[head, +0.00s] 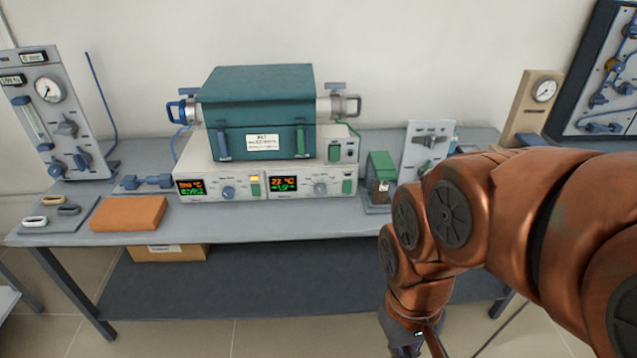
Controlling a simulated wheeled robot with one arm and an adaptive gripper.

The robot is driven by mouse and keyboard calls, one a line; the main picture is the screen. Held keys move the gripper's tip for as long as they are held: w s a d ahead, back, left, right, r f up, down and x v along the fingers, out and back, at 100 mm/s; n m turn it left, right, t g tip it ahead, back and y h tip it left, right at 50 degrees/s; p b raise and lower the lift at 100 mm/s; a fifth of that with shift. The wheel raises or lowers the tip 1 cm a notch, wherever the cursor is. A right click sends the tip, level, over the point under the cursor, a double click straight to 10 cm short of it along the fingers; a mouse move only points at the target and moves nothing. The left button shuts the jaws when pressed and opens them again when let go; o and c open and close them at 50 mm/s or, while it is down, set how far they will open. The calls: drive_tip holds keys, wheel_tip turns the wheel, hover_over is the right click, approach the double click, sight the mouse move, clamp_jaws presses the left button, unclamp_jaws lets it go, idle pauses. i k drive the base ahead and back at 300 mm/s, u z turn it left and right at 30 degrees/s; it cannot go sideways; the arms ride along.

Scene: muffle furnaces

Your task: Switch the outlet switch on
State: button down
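A teal tube furnace (258,85) stands on a white control unit (300,184) on the grey bench. The unit has two lit displays, knobs and green switches, one of them at its right end (347,186). To its right is a small green-topped box (381,168) with a small pale part on its front. I cannot tell which part is the outlet switch or how it is set. My gripper (408,350) hangs low in front of the bench at the bottom edge, away from these parts. It is mostly cut off, and its fingers are not clear.
My arm covers the bench's right end. A grey panel with a valve (428,148) and a tan gauge stand (535,105) are behind it. At left are a gauge panel (50,115), an orange-brown block (130,213) and a small tray (62,227). The bench front is mostly clear.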

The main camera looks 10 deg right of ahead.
sight(348, 184)
drive_tip(key=u, duration=0.55)
drive_tip(key=k, duration=0.65)
drive_tip(key=u, duration=1)
drive_tip(key=i, duration=0.9)
drive_tip(key=z, duration=0.55)
drive_tip(key=i, duration=0.55)
drive_tip(key=z, duration=0.65)
